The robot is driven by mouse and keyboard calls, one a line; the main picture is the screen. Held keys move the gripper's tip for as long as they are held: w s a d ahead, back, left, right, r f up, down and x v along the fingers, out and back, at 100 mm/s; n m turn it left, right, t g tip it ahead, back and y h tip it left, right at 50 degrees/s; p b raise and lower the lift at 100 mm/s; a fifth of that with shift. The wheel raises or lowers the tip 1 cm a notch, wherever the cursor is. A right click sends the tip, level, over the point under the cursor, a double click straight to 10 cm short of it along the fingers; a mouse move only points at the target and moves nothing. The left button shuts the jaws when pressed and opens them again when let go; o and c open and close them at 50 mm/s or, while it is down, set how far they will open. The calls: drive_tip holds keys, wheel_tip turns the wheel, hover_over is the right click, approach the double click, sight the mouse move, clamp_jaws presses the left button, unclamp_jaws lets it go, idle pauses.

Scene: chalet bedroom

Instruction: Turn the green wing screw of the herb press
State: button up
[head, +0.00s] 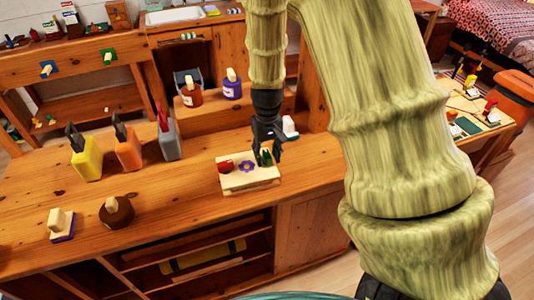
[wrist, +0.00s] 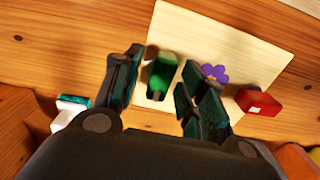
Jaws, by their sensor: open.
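The herb press is a pale wooden board (head: 250,183) on the wooden bench, and it fills the upper middle of the wrist view (wrist: 240,45). The green wing screw (head: 266,158) stands on its right part; in the wrist view the screw (wrist: 160,75) lies between my fingers. A purple flower-shaped knob (head: 247,166) and a red knob (head: 226,166) sit left of it. My gripper (wrist: 160,88) is open, pointing down at the screw, one finger on each side. I cannot tell whether a finger touches it. In the head view my gripper (head: 268,148) partly hides the screw.
A white object (head: 290,127) stands just behind my gripper. Yellow (head: 85,158), orange (head: 127,148) and grey (head: 167,138) bottles stand left on the bench. A brown round object (head: 117,212) and a purple-based block (head: 61,225) lie front left. The bench between them is clear.

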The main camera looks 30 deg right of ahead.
clamp_jaws()
drive_tip(key=shift+m, duration=0.3)
drive_tip(key=m+p, duration=0.3)
drive_tip(key=shift+r, duration=0.15)
drive_tip(key=m+p, duration=0.4)
drive_tip(key=m, duration=0.1)
drive_tip(key=shift+m, duration=0.4)
drive_tip(key=m+p, duration=0.3)
drive_tip(key=m, duration=0.1)
drive_tip(key=shift+m, duration=0.3)
drive_tip(key=shift+f+m+p, duration=0.2)
drive_tip(key=shift+m+p, duration=0.9)
drive_tip(key=shift+m, duration=1.1)
